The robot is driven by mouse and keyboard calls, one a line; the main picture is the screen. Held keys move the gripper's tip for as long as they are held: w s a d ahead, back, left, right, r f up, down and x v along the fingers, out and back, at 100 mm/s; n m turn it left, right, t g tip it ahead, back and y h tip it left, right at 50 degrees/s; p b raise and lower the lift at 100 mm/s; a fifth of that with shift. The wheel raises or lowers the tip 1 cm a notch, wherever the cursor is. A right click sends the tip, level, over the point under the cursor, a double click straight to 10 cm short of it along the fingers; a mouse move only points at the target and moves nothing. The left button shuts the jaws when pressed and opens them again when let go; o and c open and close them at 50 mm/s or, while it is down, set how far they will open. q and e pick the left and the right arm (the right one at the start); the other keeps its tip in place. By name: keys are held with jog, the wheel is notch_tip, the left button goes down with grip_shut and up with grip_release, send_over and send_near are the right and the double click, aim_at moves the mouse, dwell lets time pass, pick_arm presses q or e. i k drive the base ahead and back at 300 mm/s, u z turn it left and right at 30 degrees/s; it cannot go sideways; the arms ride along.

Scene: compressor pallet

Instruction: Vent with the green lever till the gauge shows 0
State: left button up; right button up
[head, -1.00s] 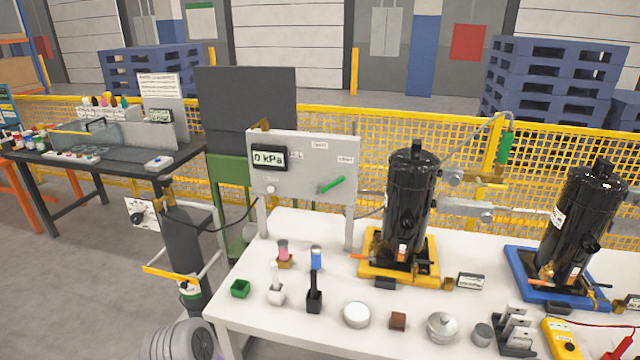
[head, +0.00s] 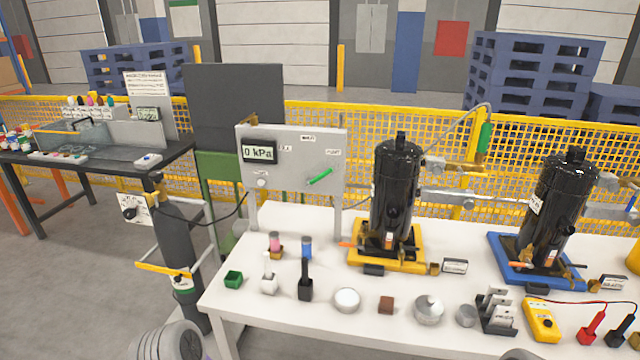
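The gauge (head: 260,152) is a dark-framed display on the upper left of an upright grey panel (head: 290,195). It reads 0 kPa. The green lever (head: 320,177) is on the right half of the same panel, tilted with its right end higher. A small label sits above it, too small to read surely. A round pale knob (head: 262,183) is below the gauge.
The white table (head: 245,310) carries a black compressor (head: 397,190) on a yellow tray, another (head: 555,205) on a blue tray, small containers and a yellow meter (head: 541,318). A dark cylinder (head: 180,235) stands left of the table. A yellow mesh fence runs behind.

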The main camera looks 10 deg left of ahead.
aim_at(319, 176)
jog(key=k, duration=0.35)
jog(key=u, duration=1.45)
jog(key=i, duration=1.15)
jog(key=z, duration=1.1)
